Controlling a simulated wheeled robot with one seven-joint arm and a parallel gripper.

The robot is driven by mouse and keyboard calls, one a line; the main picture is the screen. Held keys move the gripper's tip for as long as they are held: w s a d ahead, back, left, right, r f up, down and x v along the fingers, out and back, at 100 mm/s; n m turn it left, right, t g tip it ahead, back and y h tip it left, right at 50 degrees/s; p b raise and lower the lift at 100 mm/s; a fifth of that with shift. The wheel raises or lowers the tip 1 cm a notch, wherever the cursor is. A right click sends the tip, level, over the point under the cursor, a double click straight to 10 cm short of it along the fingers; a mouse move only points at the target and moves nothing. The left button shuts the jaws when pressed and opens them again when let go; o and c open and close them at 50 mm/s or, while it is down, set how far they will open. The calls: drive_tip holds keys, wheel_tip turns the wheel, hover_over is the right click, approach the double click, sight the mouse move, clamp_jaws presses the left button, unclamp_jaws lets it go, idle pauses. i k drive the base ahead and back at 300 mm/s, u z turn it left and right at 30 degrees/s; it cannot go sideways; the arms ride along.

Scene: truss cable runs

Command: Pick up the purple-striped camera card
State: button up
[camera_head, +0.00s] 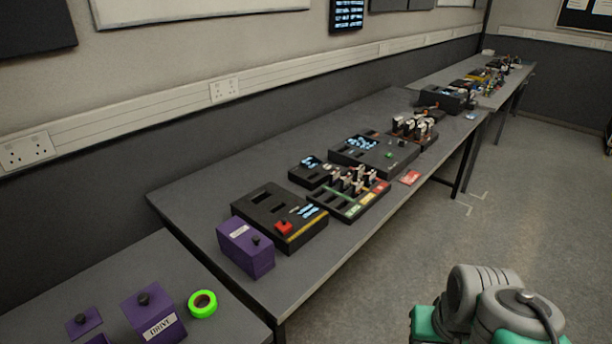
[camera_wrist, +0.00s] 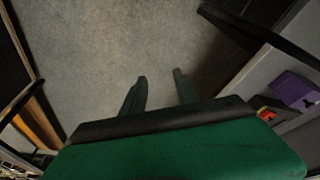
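I cannot make out a purple-striped camera card in either view. Small upright pieces stand in a black rack (camera_head: 345,207) with green, yellow and red labels on the middle table, too small to tell stripes on them. More upright pieces stand in another black rack (camera_head: 428,141) farther along. My gripper (camera_wrist: 160,76) shows in the wrist view with two dark fingers apart and nothing between them. It hangs over bare floor, away from the tables. In the head view my grey and green arm is at the bottom right.
A purple box (camera_head: 240,250) and a black panel with a red button (camera_head: 284,227) stand at the table's near end. A purple DRIVE box (camera_head: 140,307) and green tape roll (camera_head: 202,304) lie on the nearer table (camera_head: 215,328). The floor (camera_head: 420,240) at right is clear.

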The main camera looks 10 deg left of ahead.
sight(335, 175)
drive_tip(key=u, duration=0.25)
drive_tip(key=i, duration=0.25)
drive_tip(key=z, duration=0.9)
drive_tip(key=i, duration=0.8)
